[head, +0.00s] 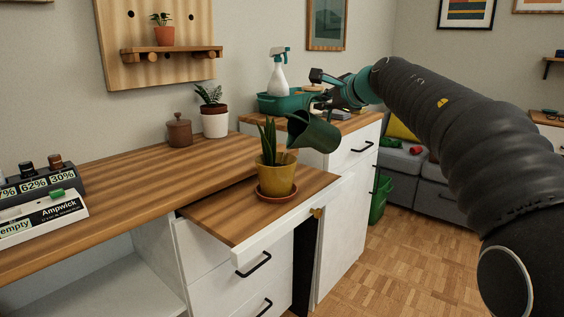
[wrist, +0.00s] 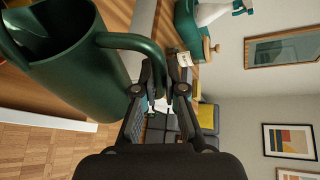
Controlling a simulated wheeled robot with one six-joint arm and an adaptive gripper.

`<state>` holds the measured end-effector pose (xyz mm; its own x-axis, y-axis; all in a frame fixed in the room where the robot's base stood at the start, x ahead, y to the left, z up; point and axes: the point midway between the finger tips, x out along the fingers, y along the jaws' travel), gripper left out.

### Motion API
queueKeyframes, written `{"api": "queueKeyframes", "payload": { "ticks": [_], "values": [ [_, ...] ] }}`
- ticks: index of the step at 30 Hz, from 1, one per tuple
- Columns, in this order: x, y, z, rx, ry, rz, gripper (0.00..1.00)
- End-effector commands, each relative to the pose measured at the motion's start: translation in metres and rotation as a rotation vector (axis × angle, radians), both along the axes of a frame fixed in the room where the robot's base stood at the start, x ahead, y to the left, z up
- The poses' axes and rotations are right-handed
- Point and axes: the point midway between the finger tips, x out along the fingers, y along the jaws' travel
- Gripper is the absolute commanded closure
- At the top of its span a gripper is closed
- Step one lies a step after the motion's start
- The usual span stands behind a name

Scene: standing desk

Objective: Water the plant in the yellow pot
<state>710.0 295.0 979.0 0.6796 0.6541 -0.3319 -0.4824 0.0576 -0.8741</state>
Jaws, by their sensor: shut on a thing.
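The yellow pot (head: 276,178) holds a plant with upright green leaves (head: 268,143) and stands on a terracotta saucer (head: 262,193). It is on the pulled-out wooden desk leaf. My gripper (head: 332,97) is shut on the handle of a dark green watering can (head: 313,133), just right of and above the pot. The can is tilted, with its lower left end close to the plant's leaves. The wrist view shows the can's body (wrist: 85,75) and its handle (wrist: 140,42) between my fingers (wrist: 165,80). No water stream is clearly visible.
A spray bottle (head: 278,75) and a green tray (head: 282,103) are on the cabinet behind the can. A white-potted plant (head: 214,122) and a lidded wooden jar (head: 179,132) stand on the desk. Another small potted plant (head: 164,35) is on the wall shelf.

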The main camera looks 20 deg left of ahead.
Motion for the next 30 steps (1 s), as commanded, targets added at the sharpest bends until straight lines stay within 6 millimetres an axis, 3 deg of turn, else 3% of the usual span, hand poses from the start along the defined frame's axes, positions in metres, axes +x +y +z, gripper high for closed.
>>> {"api": "queueKeyframes", "payload": {
  "ticks": [3, 6, 30],
  "values": [
    [0.007, -0.005, -0.006, 0.029, 0.051, -0.005, 1.0],
    [0.023, -0.013, -0.035, 0.14, 0.242, -0.008, 1.0],
    [0.038, -0.022, -0.062, 0.246, 0.414, -0.004, 1.0]
  ]
}}
